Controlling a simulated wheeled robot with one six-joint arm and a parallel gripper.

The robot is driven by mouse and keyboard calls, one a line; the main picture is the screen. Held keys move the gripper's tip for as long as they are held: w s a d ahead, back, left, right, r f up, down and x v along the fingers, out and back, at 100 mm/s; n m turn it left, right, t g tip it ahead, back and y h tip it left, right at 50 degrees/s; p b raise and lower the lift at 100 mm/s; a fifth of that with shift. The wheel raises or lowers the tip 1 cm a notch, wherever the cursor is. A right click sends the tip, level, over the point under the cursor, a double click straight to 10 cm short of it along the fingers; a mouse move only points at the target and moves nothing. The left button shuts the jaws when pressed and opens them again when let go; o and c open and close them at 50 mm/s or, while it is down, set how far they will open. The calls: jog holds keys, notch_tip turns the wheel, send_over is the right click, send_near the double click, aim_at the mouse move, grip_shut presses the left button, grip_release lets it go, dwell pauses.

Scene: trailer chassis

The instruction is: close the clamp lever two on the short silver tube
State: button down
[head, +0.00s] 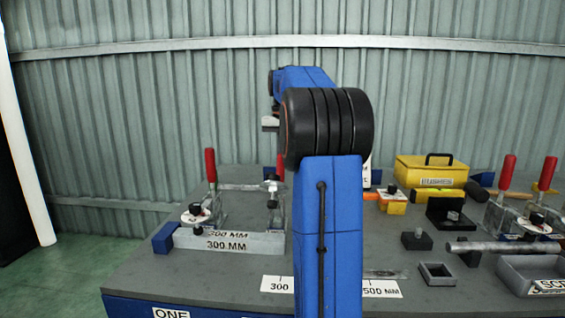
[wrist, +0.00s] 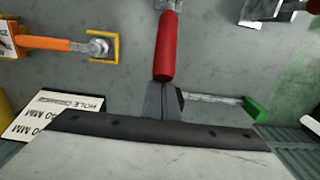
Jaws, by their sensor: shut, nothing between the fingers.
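In the head view a short silver tube (head: 245,187) spans the fixture at the left of the bench, above the grey rail marked 300 MM (head: 228,243). One upright red clamp lever (head: 210,165) stands at its left end. Another red lever (head: 280,166) stands at its right end, partly hidden by my arm. My gripper (head: 270,122) is shut and empty, high above the fixture and mostly hidden behind my arm. In the wrist view a red lever handle (wrist: 166,46) shows ahead; I cannot tell which clamp it belongs to.
At the right stand more red levers (head: 507,173), a longer silver tube (head: 500,246), a yellow box (head: 431,172) and a grey tray (head: 530,272). The wrist view shows an orange-handled tool (wrist: 50,43) and a white label card (wrist: 50,114). A corrugated wall closes the back.

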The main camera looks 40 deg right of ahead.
jog(key=shift+s+a+r, duration=0.4)
jog(key=shift+a+r, duration=0.05)
jog(key=shift+a, duration=0.05)
jog(key=shift+s+a, duration=0.1)
jog(key=shift+a, duration=0.05)
jog(key=shift+s+a+r, duration=0.9)
jog(key=shift+a+r, duration=0.1)
jog(key=shift+r, duration=0.15)
jog(key=shift+a, duration=0.1)
